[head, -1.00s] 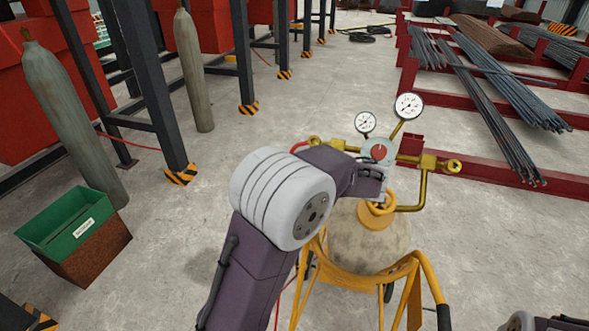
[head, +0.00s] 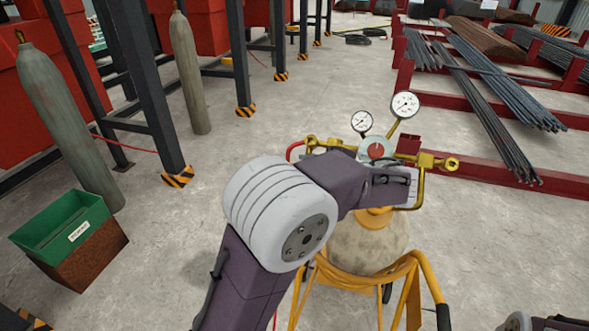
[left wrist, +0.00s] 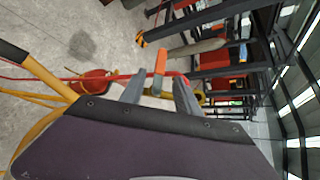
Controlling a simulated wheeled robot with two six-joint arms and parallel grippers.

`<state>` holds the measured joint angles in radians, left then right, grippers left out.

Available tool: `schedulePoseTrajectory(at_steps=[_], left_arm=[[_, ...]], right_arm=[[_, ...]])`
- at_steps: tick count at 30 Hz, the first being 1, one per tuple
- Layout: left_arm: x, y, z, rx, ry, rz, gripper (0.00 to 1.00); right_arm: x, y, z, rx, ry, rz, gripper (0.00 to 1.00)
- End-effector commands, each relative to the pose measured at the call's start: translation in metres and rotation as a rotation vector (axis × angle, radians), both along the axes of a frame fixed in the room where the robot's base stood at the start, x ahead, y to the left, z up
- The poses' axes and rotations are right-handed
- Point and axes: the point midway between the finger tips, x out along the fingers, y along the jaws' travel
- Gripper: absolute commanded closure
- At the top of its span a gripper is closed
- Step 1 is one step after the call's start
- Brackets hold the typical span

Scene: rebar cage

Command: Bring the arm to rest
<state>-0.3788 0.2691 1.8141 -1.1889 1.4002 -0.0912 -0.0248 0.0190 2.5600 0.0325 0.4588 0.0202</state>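My left arm (head: 280,212) reaches in from the bottom of the head view, bent at its pale joint. Its wrist end (head: 390,188) is in front of the gas cylinder's regulator (head: 376,151). The fingers are not clear in the head view. In the left wrist view my left gripper (left wrist: 160,78) shows two grey fingers standing apart. An orange-red lever-like piece (left wrist: 160,62) appears between them; I cannot tell its depth, and no grip on it shows. My right gripper is not in view.
The cylinder (head: 365,240) stands in a yellow trolley (head: 411,268) close to the arm. Two gauges (head: 404,105) rise above it. Left are a green-topped bin (head: 62,228), grey cylinders (head: 190,75) and dark posts. Rebar (head: 500,80) lies on red racks at right. Open floor (head: 270,125) lies between.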

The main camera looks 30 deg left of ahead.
Motion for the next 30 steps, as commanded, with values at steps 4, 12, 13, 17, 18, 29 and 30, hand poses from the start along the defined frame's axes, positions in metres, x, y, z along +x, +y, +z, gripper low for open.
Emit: schedulePoseTrajectory(at_steps=[4, 12, 13, 17, 18, 29, 30], left_arm=[[-0.007, -0.02, 0.008, 0.0, 0.0, -0.002, 0.62], [-0.01, -0.025, 0.012, 0.0, 0.002, 0.001, 0.62], [-0.009, -0.025, 0.012, 0.0, 0.002, 0.001, 0.62], [-0.009, -0.025, 0.012, 0.0, 0.001, 0.001, 0.62], [-0.009, -0.025, 0.012, 0.0, 0.001, 0.001, 0.62], [-0.009, -0.025, 0.066, 0.0, 0.001, 0.001, 0.62], [-0.009, -0.025, 0.073, 0.0, 0.001, 0.001, 0.62]], right_arm=[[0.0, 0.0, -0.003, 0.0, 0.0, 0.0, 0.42], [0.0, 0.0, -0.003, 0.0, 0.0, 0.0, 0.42], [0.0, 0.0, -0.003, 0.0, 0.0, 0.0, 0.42], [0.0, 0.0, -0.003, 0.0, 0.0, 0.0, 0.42], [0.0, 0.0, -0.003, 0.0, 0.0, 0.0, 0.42], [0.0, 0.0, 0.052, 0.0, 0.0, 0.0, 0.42], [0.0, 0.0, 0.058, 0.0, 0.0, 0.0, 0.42]])
